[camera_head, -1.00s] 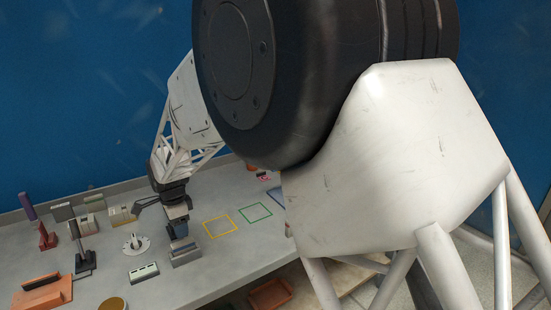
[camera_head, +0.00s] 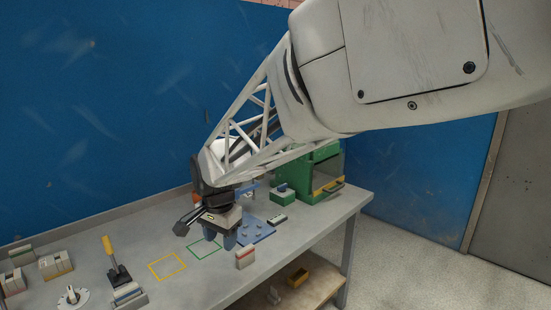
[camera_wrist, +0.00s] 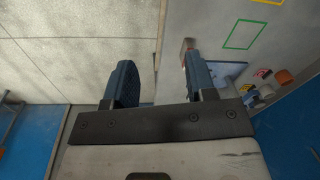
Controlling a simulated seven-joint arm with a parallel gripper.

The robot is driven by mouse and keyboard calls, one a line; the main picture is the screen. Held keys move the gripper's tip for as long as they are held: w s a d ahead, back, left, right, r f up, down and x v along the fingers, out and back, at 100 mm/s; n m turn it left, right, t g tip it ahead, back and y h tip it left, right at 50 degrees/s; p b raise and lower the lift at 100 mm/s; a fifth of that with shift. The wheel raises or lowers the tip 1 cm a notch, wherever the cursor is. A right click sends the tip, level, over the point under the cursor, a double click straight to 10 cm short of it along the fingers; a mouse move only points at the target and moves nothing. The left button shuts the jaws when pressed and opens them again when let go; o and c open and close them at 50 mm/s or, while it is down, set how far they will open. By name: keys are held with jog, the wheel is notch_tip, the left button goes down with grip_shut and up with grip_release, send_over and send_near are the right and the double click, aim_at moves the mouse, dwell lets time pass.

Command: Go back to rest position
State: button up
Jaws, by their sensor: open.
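My gripper (camera_head: 223,240) hangs from the arm over the bench, near the green outlined square (camera_head: 205,249) in the head view. The wrist view shows its two blue fingers (camera_wrist: 160,80) apart with nothing between them. A yellow-handled tool (camera_head: 109,248) with a dark base stands upright on the bench to the left, clear of my gripper. A small block with a red stripe (camera_head: 244,258) stands to the right of the gripper. In the wrist view, a small block (camera_wrist: 186,46) shows beside the right finger; whether they touch cannot be told.
A blue plate (camera_head: 258,231) and a green box (camera_head: 318,180) are at the bench's right end. A yellow outlined square (camera_head: 167,266) is empty. A grey block (camera_head: 129,295), a round dial (camera_head: 72,297) and other blocks are at left.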

jog(key=s+d+r+n, duration=0.1)
jog(key=s+d, duration=0.2)
jog(key=d, duration=0.3)
jog(key=s+d+r+n+t, duration=0.1)
jog(key=s+d+r, duration=0.1)
jog(key=s+d, duration=0.35)
jog(key=s+d+r+n, duration=0.1)
jog(key=d, duration=0.7)
jog(key=s+d+f+n, duration=0.2)
jog(key=s+d, duration=1)
jog(key=s, duration=0.4)
jog(key=shift+d+f+n+t+h, duration=0.15)
jog(key=shift+f+n+t+h, duration=0.15)
jog(key=shift+t, duration=0.1)
